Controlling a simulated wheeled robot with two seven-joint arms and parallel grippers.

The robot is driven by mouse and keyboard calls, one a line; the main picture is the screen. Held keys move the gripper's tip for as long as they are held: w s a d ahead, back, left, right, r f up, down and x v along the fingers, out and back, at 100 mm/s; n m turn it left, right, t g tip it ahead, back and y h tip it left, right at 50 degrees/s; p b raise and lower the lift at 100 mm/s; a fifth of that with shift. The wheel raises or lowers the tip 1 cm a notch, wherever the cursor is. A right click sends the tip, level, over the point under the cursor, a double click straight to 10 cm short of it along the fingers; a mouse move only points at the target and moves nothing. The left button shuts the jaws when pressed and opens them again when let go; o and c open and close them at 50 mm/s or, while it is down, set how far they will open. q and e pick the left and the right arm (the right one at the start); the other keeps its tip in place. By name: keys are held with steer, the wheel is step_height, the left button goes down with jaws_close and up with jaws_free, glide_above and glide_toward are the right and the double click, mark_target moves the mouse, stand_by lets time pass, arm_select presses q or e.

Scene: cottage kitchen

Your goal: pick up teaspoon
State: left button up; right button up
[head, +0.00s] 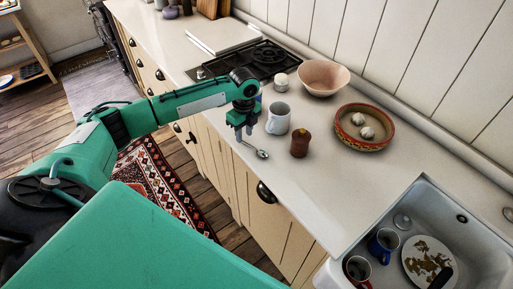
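The teaspoon (262,154) is a small metal spoon at the front edge of the white counter. Its bowl points right, toward the sink, and its handle runs left to just below my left gripper (240,136). The gripper points down at the handle end. Its fingertips are too small to tell whether they are apart or closed on the handle. My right gripper is not in view.
A white mug (279,119) stands close right of my gripper, with a brown jar (300,145) beyond the spoon. A patterned bowl (363,145), a pink bowl (325,77) and a stove (256,61) are farther back. The sink (476,225) holds dishes.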

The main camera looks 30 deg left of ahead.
arm_select(q)
steer(key=shift+f, duration=1.15)
steer(key=c, duration=0.7)
jaws_close()
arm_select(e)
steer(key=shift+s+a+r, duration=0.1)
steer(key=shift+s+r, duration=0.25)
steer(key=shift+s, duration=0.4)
